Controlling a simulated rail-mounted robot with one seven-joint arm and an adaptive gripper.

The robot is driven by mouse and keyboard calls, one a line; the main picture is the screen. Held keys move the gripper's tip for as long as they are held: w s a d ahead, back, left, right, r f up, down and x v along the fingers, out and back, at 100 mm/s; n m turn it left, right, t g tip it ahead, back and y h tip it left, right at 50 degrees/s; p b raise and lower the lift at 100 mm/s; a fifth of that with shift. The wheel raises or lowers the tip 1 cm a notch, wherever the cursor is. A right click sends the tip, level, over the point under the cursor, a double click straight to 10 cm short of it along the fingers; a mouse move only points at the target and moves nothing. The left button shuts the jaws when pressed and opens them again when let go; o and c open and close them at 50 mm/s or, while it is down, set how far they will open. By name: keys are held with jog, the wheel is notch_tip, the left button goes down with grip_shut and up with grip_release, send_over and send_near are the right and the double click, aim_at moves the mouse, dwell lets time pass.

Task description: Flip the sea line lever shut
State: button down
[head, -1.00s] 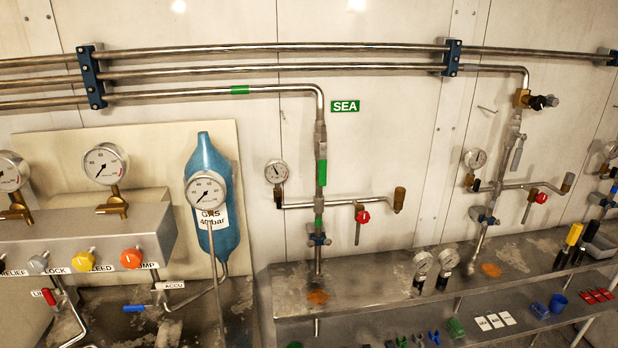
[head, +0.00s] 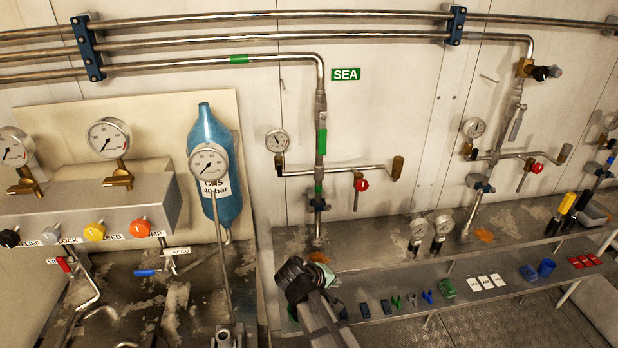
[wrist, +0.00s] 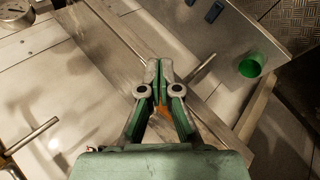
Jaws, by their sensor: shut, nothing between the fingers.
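The sea line (head: 320,105) comes down the wall beside the green SEA sign (head: 346,74). A narrow green piece (head: 322,142) lies upright along this pipe; it looks like the lever, in line with the pipe, but I cannot tell it surely from a green band. My gripper (wrist: 159,63) is shut and empty in the wrist view, above the bench area. In the head view my dark wrist (head: 294,280) is low in front of the bench, below the sea line and apart from it. The lever does not show in the wrist view.
A side branch with a red-handled valve (head: 361,185) and a gauge (head: 277,141) flank the sea line. A blue gas bottle (head: 213,150) stands to the left. The bench below holds two gauges; a lower shelf holds small parts, including a green cup (wrist: 252,65).

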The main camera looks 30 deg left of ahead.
aim_at(323, 134)
jog(key=a+r+n+t, duration=0.1)
jog(key=a+r+t, duration=0.2)
jog(key=r, duration=0.8)
jog(key=a+r+n+t, duration=0.1)
jog(key=a+r+t, duration=0.2)
jog(key=a+r, duration=0.4)
jog(key=a+r+n+t+p, duration=0.1)
jog(key=a+r+t, duration=0.2)
jog(key=r, duration=1.4)
jog(key=shift+a+n+t+y, duration=0.3)
jog(key=shift+a+n+t, duration=0.1)
jog(key=shift+a, duration=0.75)
jog(key=w+d+p, duration=0.1)
jog(key=w+p, duration=0.3)
jog(key=w, duration=0.5)
jog(key=shift+w, duration=0.4)
jog(key=shift+f+b, duration=0.2)
jog(key=shift+b, duration=0.1)
